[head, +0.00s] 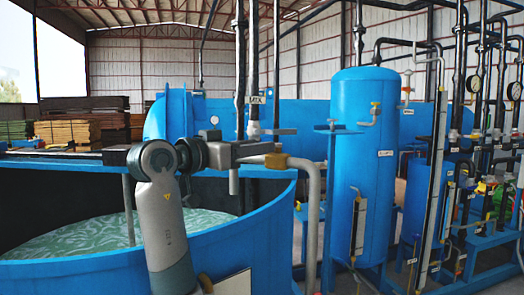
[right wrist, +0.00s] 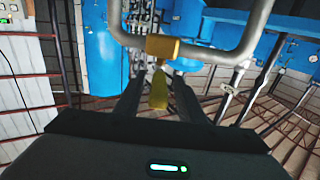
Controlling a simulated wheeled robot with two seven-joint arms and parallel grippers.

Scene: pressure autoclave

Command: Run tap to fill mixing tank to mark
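The mixing tank (head: 255,225) is the large open blue vat at the left of the head view. Rippled greenish water (head: 100,236) stands in it, well below the rim. The fill mark cannot be made out. A grey tap pipe (head: 312,205) rises beside the tank and bends over it, ending in a downward spout (head: 234,181). Its brass valve (right wrist: 163,47) carries a yellow lever (right wrist: 159,91). My right gripper (head: 262,148) is at the tap; in the right wrist view its dark fingers (right wrist: 160,97) are apart, with the lever between them and gaps beside it. My left gripper is out of view.
A blue upright pressure vessel (head: 362,165) stands right of the tap. Black pipes with gauges (head: 473,84) crowd the right side. A vertical pipe labelled MIX (head: 257,98) shows behind the tap. Stacked timber (head: 70,132) lies at the back left.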

